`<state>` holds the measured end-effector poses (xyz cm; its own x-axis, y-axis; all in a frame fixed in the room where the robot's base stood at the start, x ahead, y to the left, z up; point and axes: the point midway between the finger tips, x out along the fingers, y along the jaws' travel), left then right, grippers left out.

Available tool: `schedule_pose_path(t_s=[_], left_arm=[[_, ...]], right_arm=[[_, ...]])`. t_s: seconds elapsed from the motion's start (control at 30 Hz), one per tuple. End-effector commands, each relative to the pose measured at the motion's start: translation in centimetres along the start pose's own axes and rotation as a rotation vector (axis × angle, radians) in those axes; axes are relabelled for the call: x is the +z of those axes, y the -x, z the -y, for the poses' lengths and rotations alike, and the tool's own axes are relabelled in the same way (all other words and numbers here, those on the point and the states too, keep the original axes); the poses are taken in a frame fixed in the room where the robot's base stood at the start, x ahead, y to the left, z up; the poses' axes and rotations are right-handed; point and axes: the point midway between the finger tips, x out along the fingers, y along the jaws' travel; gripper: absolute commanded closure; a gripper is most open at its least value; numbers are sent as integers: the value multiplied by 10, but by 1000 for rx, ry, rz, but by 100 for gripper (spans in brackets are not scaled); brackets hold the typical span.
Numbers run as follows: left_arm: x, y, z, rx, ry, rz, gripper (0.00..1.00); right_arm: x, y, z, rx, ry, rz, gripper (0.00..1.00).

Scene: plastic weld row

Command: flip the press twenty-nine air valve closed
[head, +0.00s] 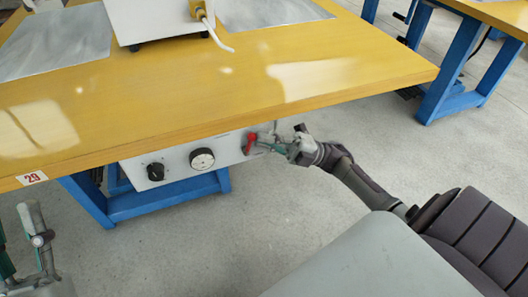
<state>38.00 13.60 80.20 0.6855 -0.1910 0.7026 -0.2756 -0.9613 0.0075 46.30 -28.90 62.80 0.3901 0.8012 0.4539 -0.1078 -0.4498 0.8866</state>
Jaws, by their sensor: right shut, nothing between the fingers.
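The press twenty-nine air valve has a red handle (250,143) at the right end of the grey panel (226,150) under the yellow table's front edge. The handle stands steeply, leaning slightly, with its top to the right. My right gripper (264,146) is shut and empty, its fingertips just right of the red handle. I cannot tell whether they touch it. The valve body is partly hidden behind the handle and fingers. My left gripper (36,240) is at the lower left, away from the panel, partly cut off by the frame; its jaw opening is unclear.
The yellow table (190,85) overhangs the panel. The panel also carries a black knob (156,171) and a round gauge (202,159). A "29" label (32,178) is on the table edge. Blue legs (150,200) stand below.

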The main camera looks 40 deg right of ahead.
Motion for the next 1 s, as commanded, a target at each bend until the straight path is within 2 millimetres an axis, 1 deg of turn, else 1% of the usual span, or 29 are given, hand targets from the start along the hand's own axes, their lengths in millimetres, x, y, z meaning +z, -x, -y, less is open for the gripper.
schedule_pose_path(t_s=[0.03, 0.07, 0.1, 0.17, 0.2, 0.3, 0.37, 0.43, 0.53, 0.7, 0.8, 0.9, 1.0], left_arm=[[13, -3, 2, -4, -6, 98, 60], [23, -2, 4, -7, -8, 158, 60], [36, 1, 5, -10, -11, 239, 60], [54, 6, 8, -16, -16, 358, 60], [66, 12, 10, -20, -19, 439, 60], [93, 31, 15, -31, -25, 633, 60], [106, 44, 18, -37, -28, 744, 60], [119, 61, 21, -45, -30, 867, 60], [132, 86, 25, -56, -33, 1022, 60], [142, 123, 29, -71, -34, 1229, 60], [144, 139, 31, -78, -34, 1314, 60], [145, 150, 32, -82, -34, 1370, 60], [145, 157, 33, -85, -34, 1405, 60]], right_arm=[[-1, -3, -5, -26, 5, -2, 100], [-1, -4, -6, -41, 8, -2, 100], [-1, -5, -6, -62, 12, -2, 100], [-1, -7, -7, -90, 18, -1, 100], [-2, -8, -7, -109, 22, -1, 100], [-2, -10, -8, -154, 30, -2, 100], [-2, -11, -8, -180, 35, -1, 100], [-3, -12, -9, -208, 41, -2, 100], [-3, -14, -8, -242, 47, -1, 100], [-3, -16, -8, -287, 56, -1, 100], [-3, -17, -8, -305, 60, -1, 100], [-4, -17, -7, -318, 62, -1, 100], [-4, -17, -6, -325, 63, -1, 100]])
